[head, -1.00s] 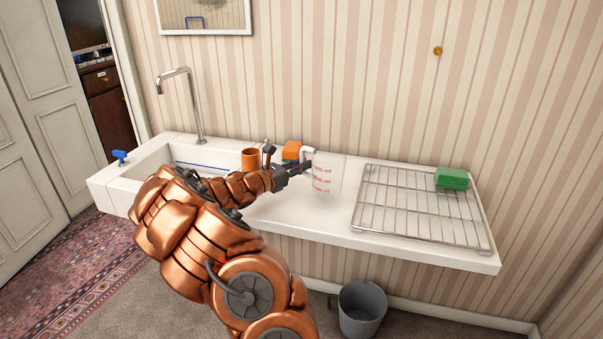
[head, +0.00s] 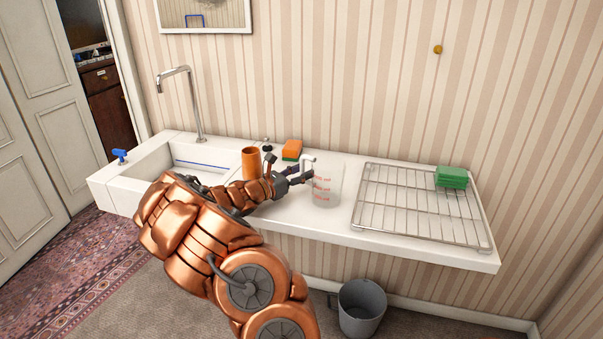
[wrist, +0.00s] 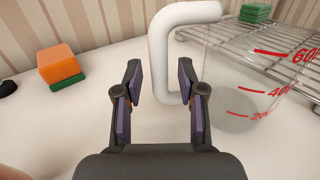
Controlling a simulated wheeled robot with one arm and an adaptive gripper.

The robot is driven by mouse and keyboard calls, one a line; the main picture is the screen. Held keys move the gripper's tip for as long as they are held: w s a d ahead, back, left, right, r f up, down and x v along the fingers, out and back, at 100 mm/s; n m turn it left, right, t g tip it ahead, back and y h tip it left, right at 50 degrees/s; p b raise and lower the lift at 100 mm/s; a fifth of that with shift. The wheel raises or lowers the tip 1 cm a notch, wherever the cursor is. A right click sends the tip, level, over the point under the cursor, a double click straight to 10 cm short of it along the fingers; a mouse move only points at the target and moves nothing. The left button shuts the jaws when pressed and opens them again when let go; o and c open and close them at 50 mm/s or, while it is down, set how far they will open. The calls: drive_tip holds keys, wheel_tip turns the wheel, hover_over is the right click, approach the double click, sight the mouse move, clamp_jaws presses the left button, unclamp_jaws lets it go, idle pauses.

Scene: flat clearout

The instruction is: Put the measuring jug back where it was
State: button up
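The measuring jug (head: 326,184) is clear with red markings and a white handle. It stands upright on the white counter, left of the wire rack, with its handle towards my gripper. My gripper (head: 299,172) is beside the jug at handle height. In the wrist view my gripper (wrist: 163,95) is open, its two fingers apart. The jug's white handle (wrist: 160,55) is just ahead of the gap between the fingertips, and nothing is held. The jug's red markings (wrist: 275,92) show at the right there.
A wire rack (head: 415,212) with green sponges (head: 452,177) is to the right. An orange sponge (head: 292,148) and an orange cup (head: 250,163) stand left of the jug. The sink (head: 160,165) is further left. A grey bin (head: 361,308) is on the floor below.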

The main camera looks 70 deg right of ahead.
drive_tip(key=shift+w+a+r, duration=0.1)
drive_tip(key=shift+r, duration=0.05)
drive_tip(key=b+v, duration=0.1)
drive_tip(key=v, duration=1)
drive_tip(key=shift+w+a, duration=0.1)
drive_tip(key=shift+a, duration=0.25)
drive_tip(key=s+a+r+m+y, duration=0.2)
drive_tip(key=s+a+m+y, duration=0.15)
drive_tip(key=a, duration=0.35)
drive_tip(key=s+a+r+m+y, duration=0.2)
drive_tip(key=s+a+r+m, duration=0.15)
drive_tip(key=a+m, duration=0.2)
drive_tip(key=s+a+f+m+t+y, duration=0.1)
drive_tip(key=s+a+f+t+y, duration=0.1)
drive_tip(key=a, duration=1)
drive_tip(key=s+a+f+m+t+y, duration=0.1)
drive_tip(key=a+y, duration=0.4)
drive_tip(key=a, duration=0.8)
drive_tip(key=s+a+f+m+t+y, duration=0.1)
drive_tip(key=s+a+f+t+y, duration=0.2)
drive_tip(key=a, duration=0.9)
drive_tip(key=shift+s+a+f+t, duration=0.3)
drive_tip(key=shift+s+f, duration=0.2)
drive_tip(key=shift+s, duration=0.45)
drive_tip(key=shift+y, duration=0.25)
